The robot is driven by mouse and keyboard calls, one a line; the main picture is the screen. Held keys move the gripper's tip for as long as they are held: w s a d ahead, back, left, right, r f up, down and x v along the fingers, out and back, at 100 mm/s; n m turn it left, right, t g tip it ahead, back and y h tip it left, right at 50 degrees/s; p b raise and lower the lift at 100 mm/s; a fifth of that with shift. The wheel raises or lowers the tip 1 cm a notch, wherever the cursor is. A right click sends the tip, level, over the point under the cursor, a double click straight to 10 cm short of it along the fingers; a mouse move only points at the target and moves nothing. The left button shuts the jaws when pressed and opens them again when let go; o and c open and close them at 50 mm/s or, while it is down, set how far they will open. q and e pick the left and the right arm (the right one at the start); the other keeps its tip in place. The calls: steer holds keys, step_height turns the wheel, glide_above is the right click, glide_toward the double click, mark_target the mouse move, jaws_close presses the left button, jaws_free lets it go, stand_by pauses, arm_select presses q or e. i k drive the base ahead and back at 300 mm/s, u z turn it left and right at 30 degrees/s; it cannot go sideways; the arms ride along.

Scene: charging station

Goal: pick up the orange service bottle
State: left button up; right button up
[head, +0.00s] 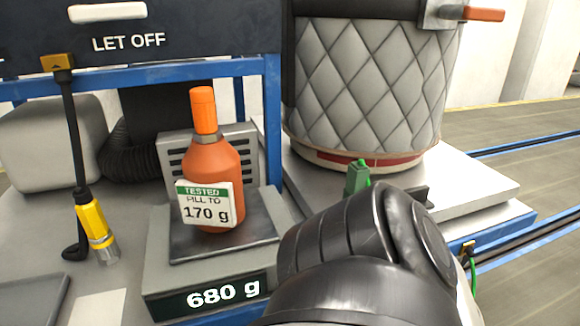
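The orange service bottle (212,160) stands upright on the dark plate of a scale (180,250), left of the middle. It has a bright orange cap and a grey collar. A white and green tag (206,204) on its front reads "TESTED", a partly unclear line that seems to say "FILL TO", and "170 g". The scale display (222,292) reads 680 g. A black, rounded link of one of my arms fills the lower middle, right of the scale. No gripper fingers show in the view, and nothing is seen touching the bottle.
A quilted grey vessel (375,85) stands on a pale platform (470,190) at the right, with a small green part (357,177) near its base. A yellow-handled tool (96,222) hangs on a black hose at the left. Blue frame bars (273,120) stand behind the bottle.

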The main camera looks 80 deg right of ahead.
mark_target(210, 193)
steer(key=z, duration=0.65)
steer(key=k, duration=0.1)
steer(key=z, duration=1.3)
